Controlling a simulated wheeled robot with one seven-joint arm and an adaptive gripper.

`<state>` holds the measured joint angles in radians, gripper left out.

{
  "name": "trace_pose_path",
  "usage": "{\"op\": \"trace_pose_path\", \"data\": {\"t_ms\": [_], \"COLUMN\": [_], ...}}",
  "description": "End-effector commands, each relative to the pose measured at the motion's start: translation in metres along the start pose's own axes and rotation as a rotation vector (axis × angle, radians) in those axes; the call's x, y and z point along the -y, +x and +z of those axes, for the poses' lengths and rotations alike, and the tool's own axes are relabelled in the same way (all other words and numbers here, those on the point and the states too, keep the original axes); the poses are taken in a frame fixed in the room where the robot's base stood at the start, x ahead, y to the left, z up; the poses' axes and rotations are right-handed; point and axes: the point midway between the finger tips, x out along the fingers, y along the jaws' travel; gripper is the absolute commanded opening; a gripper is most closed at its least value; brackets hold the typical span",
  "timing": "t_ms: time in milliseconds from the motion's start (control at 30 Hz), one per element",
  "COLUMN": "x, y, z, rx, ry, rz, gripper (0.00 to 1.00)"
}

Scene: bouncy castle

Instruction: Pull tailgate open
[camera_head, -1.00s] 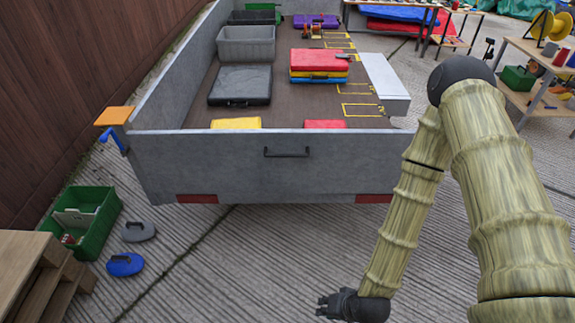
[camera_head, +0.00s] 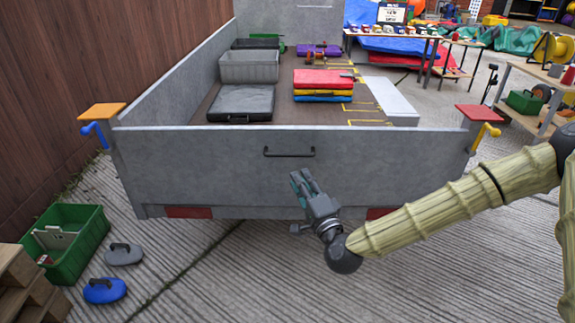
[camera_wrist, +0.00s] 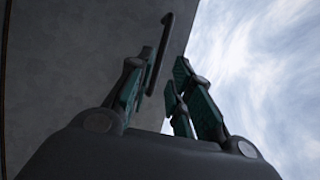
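The grey tailgate (camera_head: 220,170) of the trailer stands upright and closed, with a black bar handle (camera_head: 289,152) near its top middle. The tailgate also fills the left of the wrist view (camera_wrist: 70,60), with the handle (camera_wrist: 159,55) above and between my fingers. My gripper (camera_head: 303,182) is just below and in front of the handle, pointing up. In the wrist view my gripper (camera_wrist: 155,100) is open, with a gap between its teal-padded fingers and nothing held. A blue crank lever (camera_head: 94,131) is at the left corner and a yellow lever (camera_head: 487,133) at the right.
Inside the trailer are a black case (camera_head: 241,103), a grey bin (camera_head: 248,66) and stacked red, yellow and blue cases (camera_head: 323,80). A green crate (camera_head: 90,245) and two oval weights (camera_head: 105,290) lie on the ground at left. The pavement before the tailgate is clear.

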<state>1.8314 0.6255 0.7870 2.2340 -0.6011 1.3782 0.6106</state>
Motion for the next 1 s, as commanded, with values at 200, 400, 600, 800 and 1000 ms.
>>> {"op": "trace_pose_path", "data": {"t_ms": [200,400,600,800,1000], "x": [0.002,0.002,0.002,0.002,0.002], "y": [0.019,0.050,0.081,0.101,0.108], "z": [-0.002,-0.001,-0.002,-0.001,-0.001], "rx": [-0.005,-0.004,-0.004,-0.004,-0.003], "ry": [0.003,0.003,0.002,0.003,0.003], "rz": [-0.010,-0.008,-0.008,-0.007,-0.006], "gripper": [0.21,0.21,0.21,0.21,0.21]}}
